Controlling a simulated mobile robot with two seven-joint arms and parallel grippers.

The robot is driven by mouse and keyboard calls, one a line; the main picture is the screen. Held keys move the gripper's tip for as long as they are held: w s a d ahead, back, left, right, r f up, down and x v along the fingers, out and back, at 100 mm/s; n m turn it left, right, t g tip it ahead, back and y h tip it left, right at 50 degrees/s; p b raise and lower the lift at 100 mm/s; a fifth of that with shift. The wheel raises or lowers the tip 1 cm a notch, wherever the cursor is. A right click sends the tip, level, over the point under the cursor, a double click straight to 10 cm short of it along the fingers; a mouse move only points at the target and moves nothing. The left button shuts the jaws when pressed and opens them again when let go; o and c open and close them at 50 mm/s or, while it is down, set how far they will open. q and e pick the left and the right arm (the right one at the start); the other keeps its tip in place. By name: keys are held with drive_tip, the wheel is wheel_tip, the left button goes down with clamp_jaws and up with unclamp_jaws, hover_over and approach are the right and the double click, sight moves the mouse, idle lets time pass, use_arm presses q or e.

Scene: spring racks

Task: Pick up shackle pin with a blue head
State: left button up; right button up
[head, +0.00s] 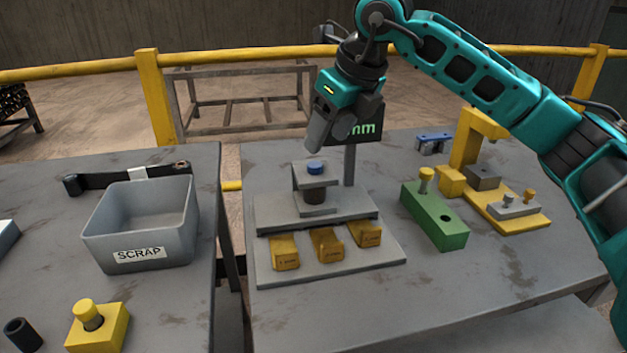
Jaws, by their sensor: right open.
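The shackle pin's blue head (315,168) shows on the top plate of a grey bracket fixture (318,181) at the middle of the right table. The pin's shank is not clearly seen. A dark cylinder (314,197) sits in the bracket below the plate. My right gripper (321,143) comes down from above and is just over the blue head, apart from it as far as I can tell. It is open and nothing shows between its fingers. My left gripper is not in view.
A post with a green sign (367,124) stands close behind the fixture. Yellow blocks (327,244) line its front. A green block (435,217) and a yellow fixture (508,212) are to the right. A grey scrap bin (140,222) stands on the left table, across a gap.

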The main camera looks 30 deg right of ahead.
sight(315, 164)
drive_tip(key=x, duration=0.6)
drive_tip(key=shift+w+d+f+b, duration=0.1)
drive_tip(key=shift+w+f+b, duration=0.1)
drive_tip(key=shift+b, duration=0.1)
drive_tip(key=shift+r, duration=0.1)
clamp_jaws()
